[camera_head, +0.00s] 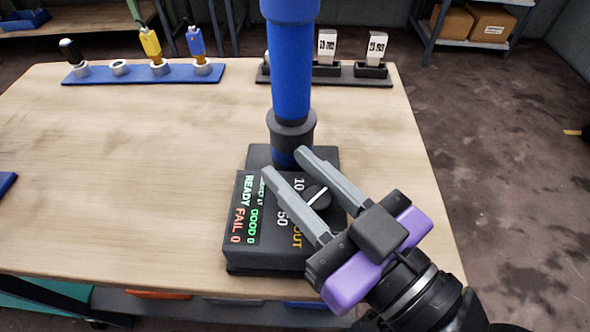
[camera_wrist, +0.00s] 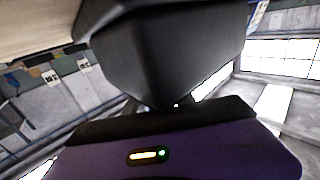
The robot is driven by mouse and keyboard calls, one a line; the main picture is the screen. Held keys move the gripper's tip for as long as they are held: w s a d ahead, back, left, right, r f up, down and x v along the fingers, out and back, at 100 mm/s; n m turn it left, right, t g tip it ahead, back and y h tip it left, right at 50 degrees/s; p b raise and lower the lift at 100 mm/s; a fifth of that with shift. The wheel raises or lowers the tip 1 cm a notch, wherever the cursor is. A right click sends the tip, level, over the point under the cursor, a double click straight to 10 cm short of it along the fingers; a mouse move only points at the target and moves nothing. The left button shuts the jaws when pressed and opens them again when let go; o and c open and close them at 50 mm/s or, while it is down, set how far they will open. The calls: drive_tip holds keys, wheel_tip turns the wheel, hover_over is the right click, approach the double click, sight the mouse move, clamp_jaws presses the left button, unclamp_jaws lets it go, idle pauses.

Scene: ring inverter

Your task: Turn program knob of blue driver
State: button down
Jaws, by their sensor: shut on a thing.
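The blue driver (camera_head: 291,72) is a tall blue column with a dark collar, rising from a black box (camera_head: 243,257) near the table's right side. The box face shows READY, GOOD 0, FAIL 0 and the marks 10, 50 and OUT. The round black program knob (camera_head: 318,196) with a white pointer line is on the box top. My gripper (camera_head: 285,161) comes in from the lower right, its two grey fingers on either side of the knob, shut on it. Their tips reach close to the column's foot. In the wrist view a dark block hides the fingers and the knob.
A blue rack (camera_head: 113,76) with several ring holders stands at the table's back left, one ring empty. A dark rack (camera_head: 345,83) with white-labelled pieces stands behind the column. Shelves (camera_head: 470,45) with cardboard boxes stand beyond the table.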

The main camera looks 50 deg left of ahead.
drive_tip(key=m+t, duration=0.1)
drive_tip(key=m+t+p, duration=0.1)
drive_tip(key=t, duration=0.1)
drive_tip(key=m+t+p, duration=0.1)
drive_tip(key=t, duration=0.1)
drive_tip(key=shift+w+r+h, duration=0.1)
drive_tip(key=shift+w+h, duration=0.2)
drive_tip(key=shift+w, duration=0.05)
drive_tip(key=shift+w+d+m+t+h+p, duration=0.15)
drive_tip(key=shift+m+t+h+p, duration=0.15)
drive_tip(key=shift+m+t+p, duration=0.35)
drive_tip(key=shift+w+m+t+h+p, duration=0.15)
drive_tip(key=shift+m+t+h+p, duration=0.25)
drive_tip(key=shift+t, duration=0.35)
drive_tip(key=shift+m+t, duration=0.25)
drive_tip(key=shift+t, duration=0.05)
drive_tip(key=c, duration=1.1)
unclamp_jaws()
drive_tip(key=shift+c, duration=0.2)
drive_tip(key=shift+d, duration=0.15)
